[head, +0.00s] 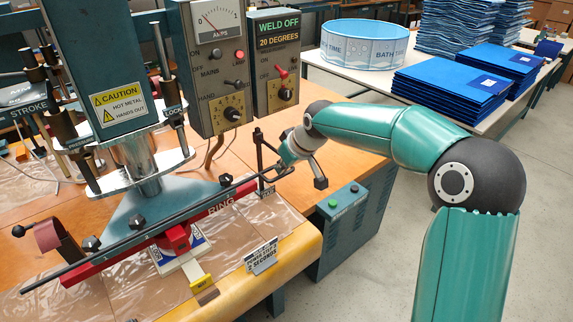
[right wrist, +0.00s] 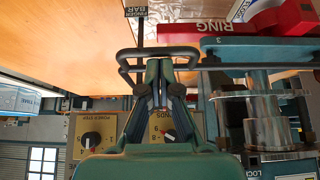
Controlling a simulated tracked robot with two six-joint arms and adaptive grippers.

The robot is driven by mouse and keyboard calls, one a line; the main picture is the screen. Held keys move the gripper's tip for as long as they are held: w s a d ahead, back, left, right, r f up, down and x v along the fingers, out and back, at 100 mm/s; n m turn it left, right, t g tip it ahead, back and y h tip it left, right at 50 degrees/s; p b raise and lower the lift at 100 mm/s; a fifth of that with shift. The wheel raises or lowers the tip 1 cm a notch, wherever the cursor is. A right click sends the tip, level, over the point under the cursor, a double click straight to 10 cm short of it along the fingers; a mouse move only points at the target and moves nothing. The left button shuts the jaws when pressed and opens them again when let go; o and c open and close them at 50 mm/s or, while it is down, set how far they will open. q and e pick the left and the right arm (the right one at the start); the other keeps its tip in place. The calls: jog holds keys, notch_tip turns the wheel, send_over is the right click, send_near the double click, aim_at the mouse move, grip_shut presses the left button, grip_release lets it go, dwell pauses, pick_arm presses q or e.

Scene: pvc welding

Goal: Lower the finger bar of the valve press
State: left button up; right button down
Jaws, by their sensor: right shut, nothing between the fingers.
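The valve press (head: 150,225) stands at the left of the head view, with its blue triangular plate over the red part marked RING (head: 218,207). The finger bar (head: 165,221) is a long thin black rod running slantwise along the front of the press. Its looped black end (right wrist: 187,50) shows in the right wrist view. My right gripper (head: 284,166) is at the bar's right end, shut and empty. In the right wrist view its fingertips (right wrist: 159,64) are right at the loop; I cannot tell whether they touch it. My left gripper is out of view.
A black upright post (head: 260,160) stands close beside my right gripper. The control boxes (head: 218,60) are behind it. A small sign (head: 261,256) stands at the bench's front edge.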

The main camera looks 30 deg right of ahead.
jog(key=shift+f, duration=0.1)
notch_tip(320, 180, down, 20)
jog(key=b, duration=1.6)
jog(key=shift+s+f, duration=0.15)
jog(key=shift+f, duration=0.05)
jog(key=shift+a, duration=0.1)
jog(key=shift+r, duration=0.1)
